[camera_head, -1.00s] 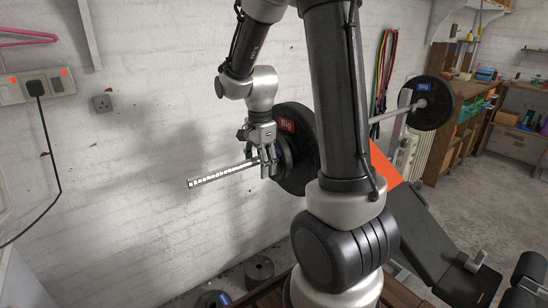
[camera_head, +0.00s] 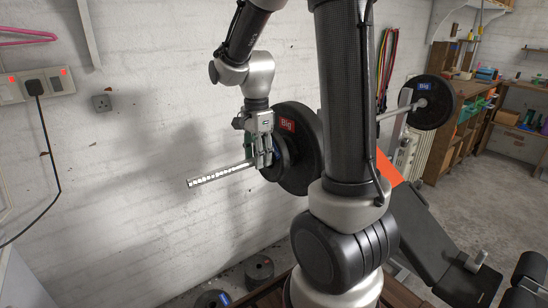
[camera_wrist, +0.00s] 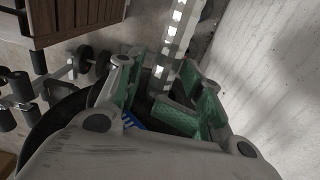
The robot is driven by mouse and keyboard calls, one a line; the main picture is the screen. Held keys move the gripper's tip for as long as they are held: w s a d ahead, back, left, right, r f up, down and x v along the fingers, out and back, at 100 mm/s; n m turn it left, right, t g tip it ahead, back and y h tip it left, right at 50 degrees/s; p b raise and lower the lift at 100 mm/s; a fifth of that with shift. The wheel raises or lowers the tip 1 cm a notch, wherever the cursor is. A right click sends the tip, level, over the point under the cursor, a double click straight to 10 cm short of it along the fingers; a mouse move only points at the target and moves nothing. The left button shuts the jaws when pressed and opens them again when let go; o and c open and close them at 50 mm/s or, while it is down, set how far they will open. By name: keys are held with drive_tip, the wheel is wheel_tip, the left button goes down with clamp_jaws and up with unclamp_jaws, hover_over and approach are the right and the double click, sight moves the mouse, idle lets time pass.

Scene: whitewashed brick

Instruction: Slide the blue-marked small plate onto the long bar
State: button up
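The long bar (camera_head: 215,176) sticks out to the left, its ribbed pale sleeve bare toward the free end; it also shows in the wrist view (camera_wrist: 176,35). A small dark plate (camera_head: 283,166) is around the bar, just left of the large red-labelled plate (camera_head: 308,150); I cannot tell if they touch. A blue mark (camera_wrist: 132,120) shows between my fingers in the wrist view. My gripper (camera_head: 263,163) points down at the bar beside the small plate. Its green-padded fingers (camera_wrist: 160,90) are spread apart, with the bar showing between them. Much of the small plate is hidden.
A blue-labelled plate (camera_head: 213,300) and a grey weight (camera_head: 259,270) are on the floor by the wall. A big blue-labelled plate (camera_head: 428,102) is on the bar's far end. A bench (camera_head: 430,235) stands at right. The brick wall (camera_head: 130,150) is close behind the bar.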

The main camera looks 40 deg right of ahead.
drive_tip(key=shift+w+r, duration=0.15)
drive_tip(key=shift+r, duration=2.8)
